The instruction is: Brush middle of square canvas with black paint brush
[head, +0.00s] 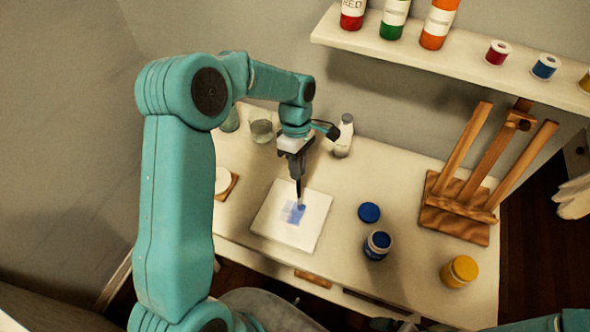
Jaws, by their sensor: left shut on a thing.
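The square white canvas (310,228) lies flat on the table, with a patch of blue paint around its middle. My left gripper (297,168) is above the canvas, shut on the dark paint brush (299,188). The brush points down, with its lower end at the blue patch. I cannot tell from this view whether the tip touches the canvas. Part of my right arm shows at the bottom right edge. Its gripper, a dark shape (388,324) at the bottom edge, is cut off and unclear.
An open blue paint jar (377,246) stands right of the canvas, with its blue lid (369,212) behind it. A yellow jar (459,271) and a wooden easel (466,205) stand further right. A white bottle (344,136) and a glass (262,131) are behind. A shelf (430,60) hangs above.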

